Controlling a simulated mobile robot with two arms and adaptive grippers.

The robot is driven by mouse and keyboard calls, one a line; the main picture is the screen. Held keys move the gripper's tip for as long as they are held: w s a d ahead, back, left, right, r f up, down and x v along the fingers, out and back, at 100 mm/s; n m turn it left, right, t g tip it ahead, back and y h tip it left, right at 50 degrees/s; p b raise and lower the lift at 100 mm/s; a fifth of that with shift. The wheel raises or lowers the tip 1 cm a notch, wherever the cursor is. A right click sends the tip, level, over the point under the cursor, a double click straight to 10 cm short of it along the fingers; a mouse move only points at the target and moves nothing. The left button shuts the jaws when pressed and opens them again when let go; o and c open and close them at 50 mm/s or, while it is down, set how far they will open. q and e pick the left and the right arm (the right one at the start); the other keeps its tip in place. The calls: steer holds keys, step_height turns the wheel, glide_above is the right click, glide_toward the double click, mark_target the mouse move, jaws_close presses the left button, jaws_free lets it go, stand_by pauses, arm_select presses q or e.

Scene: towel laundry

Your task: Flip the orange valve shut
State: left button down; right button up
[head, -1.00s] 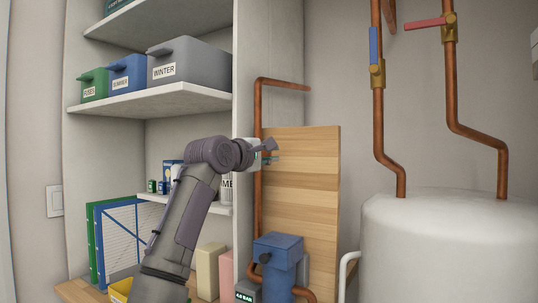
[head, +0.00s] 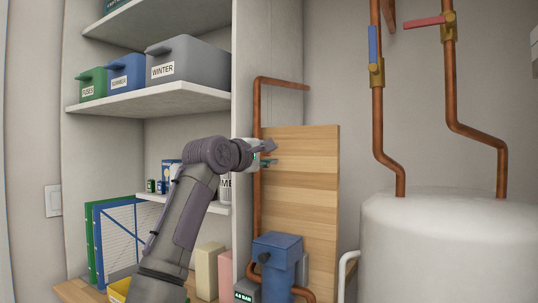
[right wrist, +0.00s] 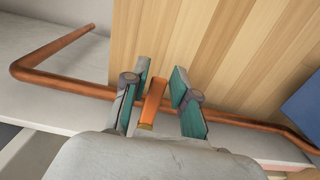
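The orange valve lever (right wrist: 153,102) shows in the right wrist view, in front of a copper pipe (right wrist: 60,77). In that picture it lies crosswise to the pipe. My right gripper (right wrist: 160,78) is open, with one finger on each side of the lever and a visible gap on both sides. In the head view my right gripper (head: 268,152) is at the upper left of the wooden board, by the upright copper pipe (head: 257,205). The lever cannot be made out there. My left gripper is not in view.
The wooden board (head: 310,200) stands right behind the gripper. A blue pump box (head: 277,250) is below. A blue-handled valve (head: 373,45) and a red-handled valve (head: 425,22) sit on pipes above the white tank (head: 440,245). Shelves with bins (head: 187,62) are left.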

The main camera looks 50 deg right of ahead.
steer(key=s+a, duration=0.1)
steer(key=a, duration=1)
steer(key=shift+a, duration=0.4)
